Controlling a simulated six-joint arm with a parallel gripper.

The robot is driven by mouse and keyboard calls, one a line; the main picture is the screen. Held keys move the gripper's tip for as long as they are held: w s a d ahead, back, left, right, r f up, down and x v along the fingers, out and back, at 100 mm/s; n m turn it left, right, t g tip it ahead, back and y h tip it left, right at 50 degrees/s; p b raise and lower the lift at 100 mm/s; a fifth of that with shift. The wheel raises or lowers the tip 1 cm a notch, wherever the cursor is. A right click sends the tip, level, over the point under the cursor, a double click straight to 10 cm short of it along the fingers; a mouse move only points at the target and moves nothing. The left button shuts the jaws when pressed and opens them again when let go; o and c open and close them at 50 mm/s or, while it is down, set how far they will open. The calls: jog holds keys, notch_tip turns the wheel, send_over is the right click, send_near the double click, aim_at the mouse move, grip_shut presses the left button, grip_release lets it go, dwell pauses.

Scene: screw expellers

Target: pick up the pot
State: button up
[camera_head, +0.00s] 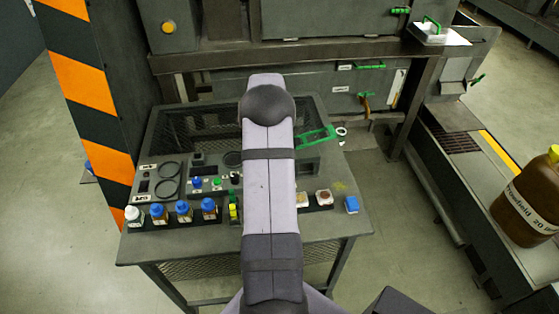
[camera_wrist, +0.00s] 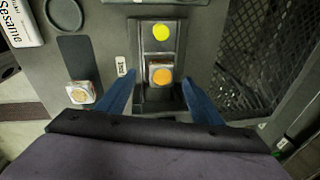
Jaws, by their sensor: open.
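A small square pot (camera_wrist: 161,76) with an orange round top sits in a dark holder (camera_wrist: 142,42) in the wrist view. My gripper (camera_wrist: 159,82) is open, with one blue finger on each side of this pot. I cannot tell how far above it the fingers are, or whether they touch it. A second small pale pot with an orange top (camera_wrist: 82,93) stands left of the left finger. In the head view my arm hides the gripper and the middle of the table.
A yellow disc (camera_wrist: 161,32) lies at the holder's far end. Blue-capped bottles (camera_head: 184,211) line the table's front left. Small pots (camera_head: 324,197) and a blue block (camera_head: 352,205) stand front right. A green-handled thing (camera_head: 317,137) is behind. A striped post (camera_head: 84,80) rises left.

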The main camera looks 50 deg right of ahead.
jog(key=shift+d+f+p, duration=0.25)
jog(key=shift+f+p, duration=0.05)
jog(key=shift+f, duration=0.6)
jog(key=shift+d+f+p, duration=0.25)
jog(key=shift+f, duration=0.6)
jog(key=c, duration=1.4)
jog(key=shift+r, duration=0.1)
jog(key=shift+c, duration=0.2)
